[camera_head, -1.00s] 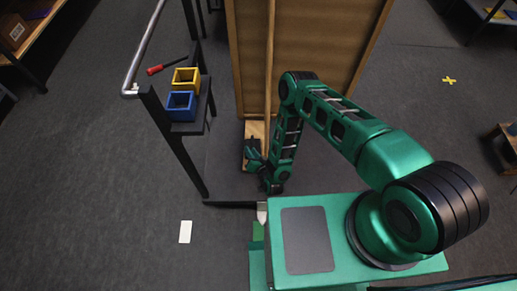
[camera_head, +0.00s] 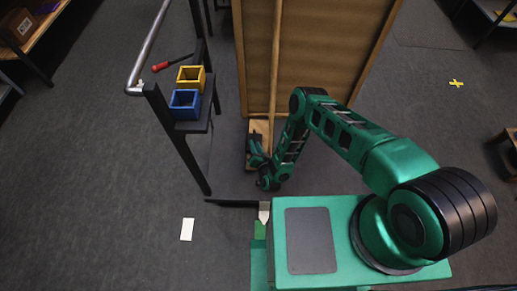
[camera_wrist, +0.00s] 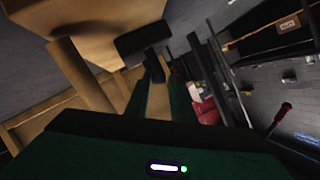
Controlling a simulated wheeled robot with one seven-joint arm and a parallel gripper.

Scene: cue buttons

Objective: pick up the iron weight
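I cannot make out an iron weight with certainty in either view. My gripper (camera_head: 255,147) points away from me, low beside the upright wooden panel, above a small wooden surface (camera_head: 262,130). In the wrist view, my gripper's green fingers reach forward, and a dark block (camera_wrist: 143,39) shows at their far end. I cannot tell whether this block is a fingertip or a separate thing. The space between the fingertips is dark and partly hidden, so I cannot tell whether anything is held.
A brown panel (camera_head: 310,50) stands before my arm. To its left, a dark rack with a metal rail (camera_head: 150,45) holds a yellow open box (camera_head: 191,78) and a blue open box (camera_head: 185,103). A red-handled tool (camera_head: 160,67) lies behind. Floor is clear around a white card (camera_head: 187,229).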

